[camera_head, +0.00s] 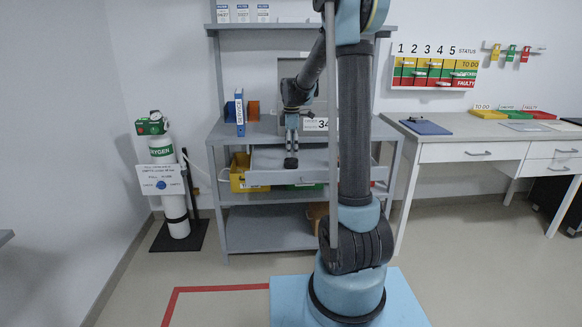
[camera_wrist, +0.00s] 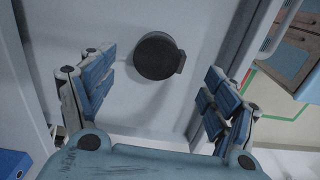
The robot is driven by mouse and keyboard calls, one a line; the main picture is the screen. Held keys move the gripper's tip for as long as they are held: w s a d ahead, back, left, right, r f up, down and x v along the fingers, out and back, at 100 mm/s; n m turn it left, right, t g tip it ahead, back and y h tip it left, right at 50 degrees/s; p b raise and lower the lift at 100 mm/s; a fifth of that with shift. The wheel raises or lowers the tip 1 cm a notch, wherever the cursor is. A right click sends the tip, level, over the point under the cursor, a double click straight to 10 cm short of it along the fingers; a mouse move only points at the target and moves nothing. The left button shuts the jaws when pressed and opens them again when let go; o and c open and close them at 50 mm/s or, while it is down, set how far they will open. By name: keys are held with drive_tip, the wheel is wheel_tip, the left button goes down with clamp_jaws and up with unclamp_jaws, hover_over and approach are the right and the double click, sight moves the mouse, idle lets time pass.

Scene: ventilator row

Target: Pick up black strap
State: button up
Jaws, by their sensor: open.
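The black strap (camera_wrist: 158,56) is a dark round coil with a short tab at its lower right. In the wrist view it lies on a pale grey surface (camera_wrist: 120,25), ahead of and between my fingers. My gripper (camera_wrist: 155,85) is open and empty, with one blue-padded finger on each side and the strap a little beyond the fingertips. In the head view my gripper (camera_head: 291,146) points down over a grey drawer or tray (camera_head: 262,163) in the shelf unit. A small dark shape just below it, the strap (camera_head: 290,162), is partly hard to make out.
The grey shelf unit (camera_head: 268,235) holds a yellow bin (camera_head: 238,180) and a blue binder (camera_head: 240,112) near my arm. A green-topped oxygen cylinder (camera_head: 168,180) stands left. A white desk (camera_head: 440,152) with a blue clipboard (camera_head: 425,127) stands right. Floor in front is clear.

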sight(291, 160)
drive_tip(key=shift+a+f, duration=0.1)
drive_tip(key=shift+f, duration=2.95)
drive_tip(key=shift+c, duration=0.2)
drive_tip(key=c, duration=1.1)
